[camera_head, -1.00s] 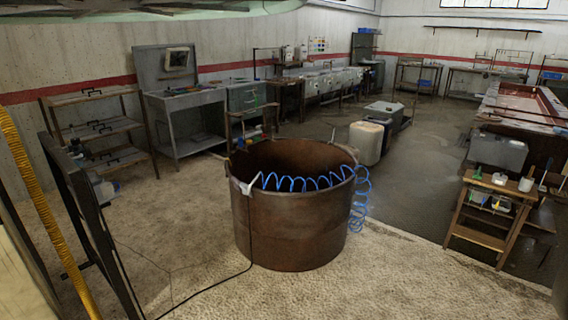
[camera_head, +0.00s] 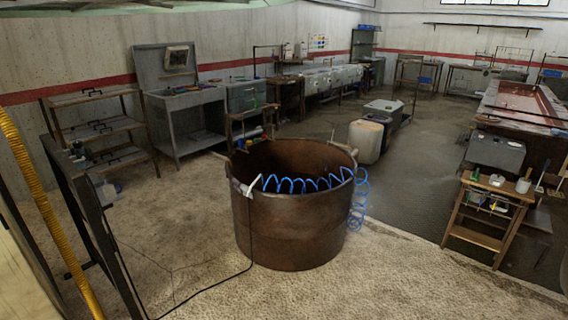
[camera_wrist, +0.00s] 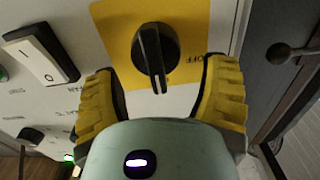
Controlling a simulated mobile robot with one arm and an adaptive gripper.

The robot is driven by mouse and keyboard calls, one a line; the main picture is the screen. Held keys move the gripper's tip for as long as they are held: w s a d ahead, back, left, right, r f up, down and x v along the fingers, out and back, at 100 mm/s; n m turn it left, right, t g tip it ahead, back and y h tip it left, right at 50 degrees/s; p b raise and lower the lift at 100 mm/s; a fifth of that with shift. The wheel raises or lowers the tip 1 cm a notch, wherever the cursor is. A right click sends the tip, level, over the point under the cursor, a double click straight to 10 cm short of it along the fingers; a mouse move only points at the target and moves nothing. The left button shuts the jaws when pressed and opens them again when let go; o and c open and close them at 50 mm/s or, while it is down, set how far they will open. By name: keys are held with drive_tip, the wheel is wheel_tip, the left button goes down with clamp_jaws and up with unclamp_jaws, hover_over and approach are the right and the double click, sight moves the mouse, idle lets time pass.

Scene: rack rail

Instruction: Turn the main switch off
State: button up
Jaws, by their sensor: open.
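The main switch (camera_wrist: 154,52) shows in the wrist view as a black rotary knob on a yellow plate (camera_wrist: 190,22). The knob's ridge points roughly up and down, leaning slightly. The word OFF is printed to the right of the knob. My gripper (camera_wrist: 166,90) has yellow ribbed fingers, which are open on either side of the knob's lower end. A gap shows between the knob and each finger; I cannot tell how deep they reach. The switch and my gripper are not visible in the head view.
A black-and-white rocker switch (camera_wrist: 40,54) is left of the yellow plate on the light panel. A dark round knob (camera_wrist: 279,53) is at the right. In the head view, a rusty round tub (camera_head: 290,225) with a blue coiled hose stands on the floor.

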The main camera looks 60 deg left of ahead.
drive_tip(key=shift+d, duration=0.1)
drive_tip(key=shift+c, duration=0.3)
drive_tip(key=shift+f, duration=0.15)
clamp_jaws()
